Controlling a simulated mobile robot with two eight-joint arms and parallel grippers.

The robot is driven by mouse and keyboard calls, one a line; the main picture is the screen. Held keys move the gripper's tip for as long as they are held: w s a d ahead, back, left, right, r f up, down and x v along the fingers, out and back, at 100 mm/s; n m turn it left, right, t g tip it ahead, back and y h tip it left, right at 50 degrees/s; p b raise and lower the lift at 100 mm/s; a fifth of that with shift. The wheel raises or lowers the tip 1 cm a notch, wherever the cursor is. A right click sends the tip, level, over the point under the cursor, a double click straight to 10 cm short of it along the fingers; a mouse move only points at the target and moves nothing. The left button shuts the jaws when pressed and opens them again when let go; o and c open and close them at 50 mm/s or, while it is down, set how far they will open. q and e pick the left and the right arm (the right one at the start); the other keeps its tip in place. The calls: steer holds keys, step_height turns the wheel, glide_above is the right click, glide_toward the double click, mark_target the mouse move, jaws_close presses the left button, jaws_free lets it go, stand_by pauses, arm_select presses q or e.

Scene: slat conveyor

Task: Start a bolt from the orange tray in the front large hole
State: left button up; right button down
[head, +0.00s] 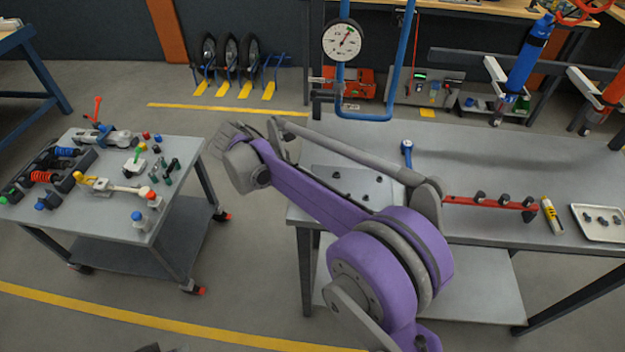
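A pale tray (593,235) holding several small dark bolt-like pieces lies at the right end of the grey workbench (470,160). No tray that is clearly orange shows. A flat grey plate (325,184) with small dark spots or pieces lies on the bench's left part, partly behind my purple arm; I cannot tell which spots are holes. My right arm reaches up and left across the picture. Its gripper (228,137) is over the floor between bench and cart, away from plate and tray; its fingers are too unclear to read. My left gripper is not in view.
A red bar (490,202) with dark knobs, a yellow tube (551,215) and a blue-handled tool (407,152) lie on the bench. A dial gauge (343,40) on a blue frame hangs over its back. A cart (125,240) stands left, crowded with parts.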

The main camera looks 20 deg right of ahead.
steer(key=shift+w+d+m+g, duration=0.15)
steer(key=shift+m+g, duration=0.25)
steer(key=shift+m, duration=0.2)
steer(key=shift+w+r+m+g+y+p, duration=0.15)
steer(key=shift+m+g+y+p, duration=0.35)
steer(key=shift+m+g, duration=0.3)
steer(key=shift+d+m+g, duration=0.1)
steer(key=shift+m+g, duration=0.2)
steer(key=shift+m, duration=0.3)
steer(key=c, duration=0.8)
jaws_free()
